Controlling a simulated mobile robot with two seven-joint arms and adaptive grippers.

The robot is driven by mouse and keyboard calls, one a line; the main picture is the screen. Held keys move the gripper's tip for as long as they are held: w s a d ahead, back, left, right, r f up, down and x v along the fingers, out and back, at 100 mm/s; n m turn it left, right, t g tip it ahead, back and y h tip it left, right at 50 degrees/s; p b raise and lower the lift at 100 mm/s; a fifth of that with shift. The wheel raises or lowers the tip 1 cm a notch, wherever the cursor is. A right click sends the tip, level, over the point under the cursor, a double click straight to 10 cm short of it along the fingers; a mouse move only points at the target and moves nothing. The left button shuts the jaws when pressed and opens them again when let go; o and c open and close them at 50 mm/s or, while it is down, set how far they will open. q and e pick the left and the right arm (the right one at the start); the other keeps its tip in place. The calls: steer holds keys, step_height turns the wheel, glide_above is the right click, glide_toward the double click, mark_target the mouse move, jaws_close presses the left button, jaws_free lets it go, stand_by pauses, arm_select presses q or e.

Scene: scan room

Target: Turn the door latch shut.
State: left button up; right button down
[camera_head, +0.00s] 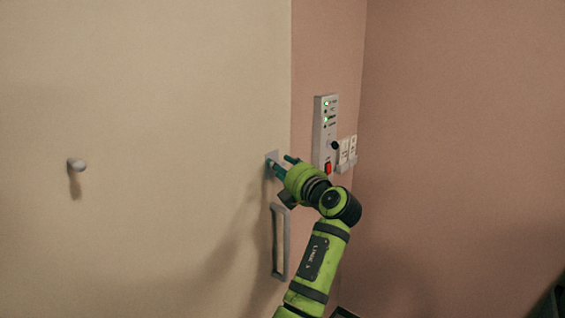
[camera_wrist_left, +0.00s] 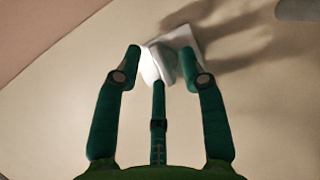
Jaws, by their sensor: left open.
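The door latch (camera_head: 271,157) is a small pale plate with a turn piece, near the right edge of the cream door (camera_head: 170,100). It is partly hidden behind my fingers. In the left wrist view the white latch plate (camera_wrist_left: 190,38) sits tilted, with its turn piece (camera_wrist_left: 160,64) between the fingertips. My left gripper (camera_head: 282,165) is at the latch, its green fingers spread open around the turn piece (camera_wrist_left: 160,58). I cannot tell whether any finger touches it. My right gripper is not in view.
A grey bar handle (camera_head: 286,243) is on the door just below the latch, close to my arm. A grey control panel (camera_head: 318,125) with lights and a red switch (camera_head: 327,168) is on the pink wall to the right. A round knob (camera_head: 76,165) sticks out at left.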

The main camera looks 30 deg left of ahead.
arm_select(q)
jaws_close()
